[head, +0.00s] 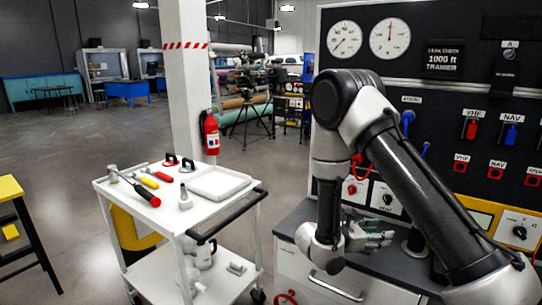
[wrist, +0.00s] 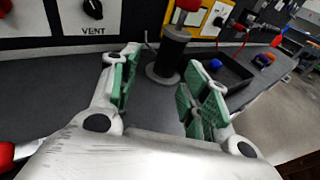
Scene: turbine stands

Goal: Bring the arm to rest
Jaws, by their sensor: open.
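My arm (head: 400,165) is bent in front of the black instrument panel, with its upper joint high and its wrist low. My gripper (head: 385,232) is over the dark bench top, its fingers pointing right. In the wrist view my gripper (wrist: 158,88) is open, with green pads apart and nothing between them. A dark spool-shaped stand (wrist: 165,68) with a red top stands beyond the fingertips, apart from them.
The panel (head: 460,75) with gauges, knobs and plugs rises behind the bench (head: 300,215). A black tray (wrist: 232,76) lies on the bench. A white tool cart (head: 130,205) stands left, with open floor beyond. A red extinguisher (head: 211,134) hangs on a pillar.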

